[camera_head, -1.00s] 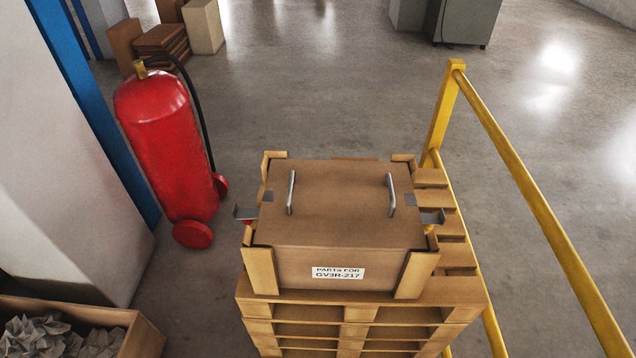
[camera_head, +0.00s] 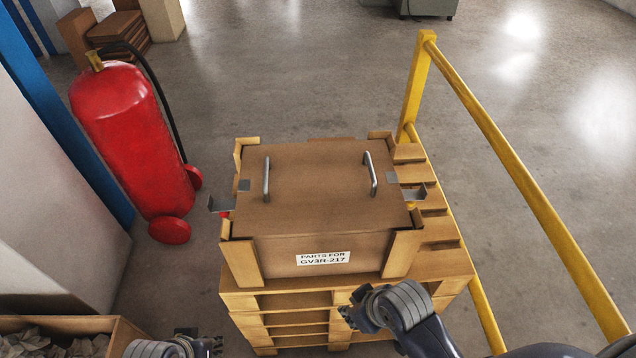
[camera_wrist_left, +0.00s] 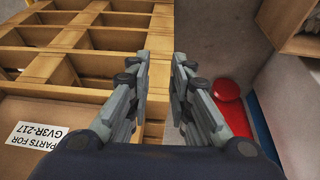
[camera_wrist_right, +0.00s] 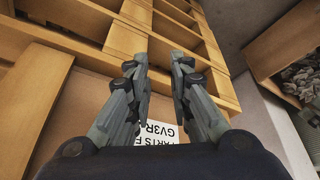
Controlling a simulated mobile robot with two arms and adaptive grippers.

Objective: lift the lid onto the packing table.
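The lid (camera_head: 312,190) is a flat brown board with two upright metal handles, the left handle (camera_head: 266,178) and the right handle (camera_head: 370,174). It lies on a wooden crate (camera_head: 285,258) labelled "PARTS FOR GV3R-217", which stands on stacked pallets. Metal latches stick out at both sides, the left latch (camera_head: 219,204) and the right latch (camera_head: 415,194). My left gripper (camera_head: 208,345) is low at the bottom left, apart from the crate. My right gripper (camera_head: 348,312) is in front of the pallets, below the label. In both wrist views the fingers are apart and empty. I cannot identify the packing table.
Wooden posts hold the crate's corners. A yellow railing (camera_head: 510,170) runs along the right. A red fire extinguisher (camera_head: 125,140) stands at the left by a blue post. An open box (camera_head: 122,335) with crumpled paper is at the bottom left.

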